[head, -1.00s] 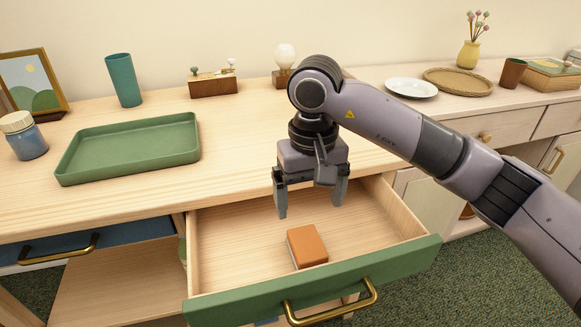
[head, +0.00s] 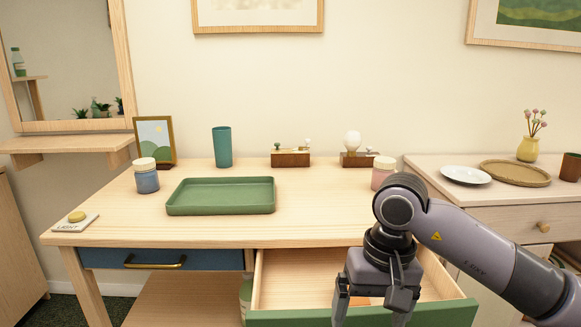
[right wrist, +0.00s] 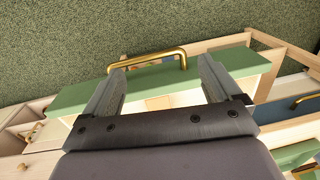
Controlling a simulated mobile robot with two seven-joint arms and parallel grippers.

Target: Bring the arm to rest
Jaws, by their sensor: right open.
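My right gripper (head: 376,306) is in the lower right of the head view, open, pointing down over the open green-fronted drawer (head: 275,290). In the right wrist view its two fingers (right wrist: 162,80) stand apart with nothing held between them. The drawer's green front and brass handle (right wrist: 150,60) show beyond the fingers there. An orange block (head: 362,301) lies in the drawer, mostly hidden behind the gripper. My left gripper is not in view.
On the desk stand a green tray (head: 220,206), a teal cup (head: 222,147), a blue jar (head: 146,178), a pink jar (head: 380,176) and a picture frame (head: 154,141). A white plate (head: 466,175) is on the right cabinet. The blue drawer (head: 105,259) is shut.

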